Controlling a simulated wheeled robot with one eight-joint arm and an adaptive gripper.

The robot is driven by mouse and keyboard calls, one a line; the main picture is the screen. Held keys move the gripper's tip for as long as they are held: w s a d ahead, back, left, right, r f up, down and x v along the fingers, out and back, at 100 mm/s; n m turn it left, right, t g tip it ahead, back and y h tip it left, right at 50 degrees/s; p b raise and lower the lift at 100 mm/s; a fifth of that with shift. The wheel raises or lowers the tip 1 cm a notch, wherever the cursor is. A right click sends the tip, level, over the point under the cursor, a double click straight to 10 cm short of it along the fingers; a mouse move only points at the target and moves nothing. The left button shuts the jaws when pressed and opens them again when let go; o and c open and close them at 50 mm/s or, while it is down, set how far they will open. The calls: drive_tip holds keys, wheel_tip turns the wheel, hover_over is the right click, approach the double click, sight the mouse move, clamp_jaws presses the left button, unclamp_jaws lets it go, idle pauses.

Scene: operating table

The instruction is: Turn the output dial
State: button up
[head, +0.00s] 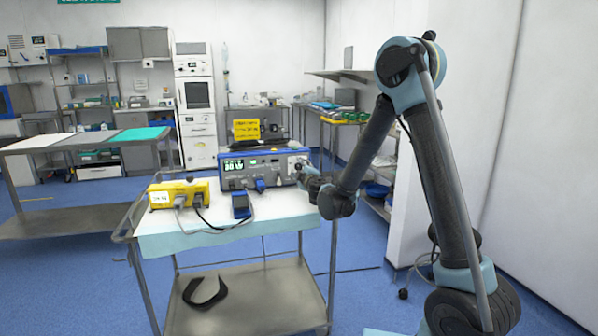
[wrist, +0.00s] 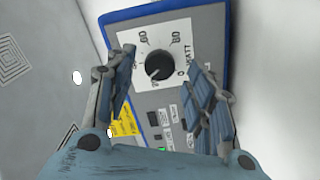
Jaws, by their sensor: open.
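The output dial is a round black knob (wrist: 159,65) on a white plate with printed marks and the letters "WATT". It sits on the grey panel of a blue-edged device, seen close in the wrist view. My gripper (wrist: 160,75) is open, with one finger on each side of the dial in the picture. I cannot tell whether either finger touches it. In the head view the blue and grey device (head: 265,168) stands on the cart, and my gripper (head: 303,170) is at its right end. The dial is hidden there.
A yellow box (head: 182,193) with cables and a small blue handheld device (head: 241,205) are on the draped cart top (head: 290,212). A white wall (head: 510,130) is to the right of my arm.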

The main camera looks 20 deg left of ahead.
drive_tip(key=shift+x, duration=0.95)
drive_tip(key=c, duration=1.1)
drive_tip(key=shift+o, duration=0.2)
drive_tip(key=shift+n, duration=0.3)
drive_tip(key=n, duration=0.4)
drive_tip(key=shift+s, duration=0.1)
drive_tip(key=o, duration=1.1)
drive_tip(key=shift+c, duration=0.2)
